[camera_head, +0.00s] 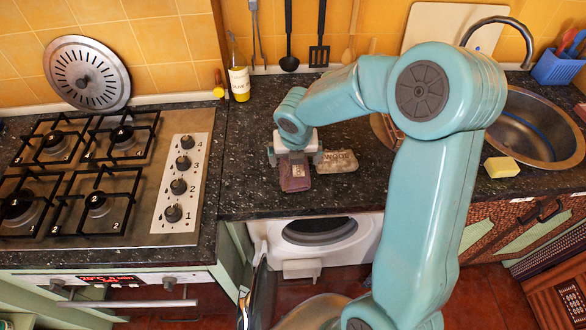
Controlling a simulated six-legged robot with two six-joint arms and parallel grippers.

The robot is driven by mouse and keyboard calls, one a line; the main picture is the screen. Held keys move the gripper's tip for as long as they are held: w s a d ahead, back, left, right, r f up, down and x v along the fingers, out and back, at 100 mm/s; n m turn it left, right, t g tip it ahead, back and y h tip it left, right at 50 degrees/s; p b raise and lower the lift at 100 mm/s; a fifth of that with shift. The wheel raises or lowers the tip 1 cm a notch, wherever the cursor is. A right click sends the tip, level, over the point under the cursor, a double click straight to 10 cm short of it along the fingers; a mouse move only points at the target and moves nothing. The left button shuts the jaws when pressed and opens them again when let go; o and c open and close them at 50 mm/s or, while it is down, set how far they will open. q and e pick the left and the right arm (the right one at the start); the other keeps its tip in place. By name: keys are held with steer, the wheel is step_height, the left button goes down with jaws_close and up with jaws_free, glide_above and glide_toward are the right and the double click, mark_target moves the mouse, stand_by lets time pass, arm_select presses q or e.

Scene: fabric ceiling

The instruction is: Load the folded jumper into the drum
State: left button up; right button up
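Two folded cloth items lie on the dark speckled worktop. One is mauve (295,178) with lettering I cannot read. The other is grey-beige (337,163) and marked "WOOL". I cannot tell which is the jumper. My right gripper (295,158) points down over the mauve item, its fingers spread to either side of the item's rear part. I cannot tell whether they touch it. The drum (320,231) is a dark round opening in the white washing machine (368,238) below the worktop's front edge. My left gripper is not in view.
A gas hob (75,170) is on the left. A bottle (239,80) stands by the back wall. A sink (525,125) and yellow sponge (502,167) are on the right. The worktop between hob and mauve item is clear. My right arm hides part of the worktop.

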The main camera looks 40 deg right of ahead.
mark_target(293, 167)
steer(key=shift+w+a+f, duration=0.15)
steer(key=shift+f, duration=0.45)
steer(key=x, duration=0.4)
steer(key=shift+d, duration=0.2)
steer(key=shift+f, duration=0.3)
steer(key=shift+a, duration=0.1)
steer(key=c, duration=0.8)
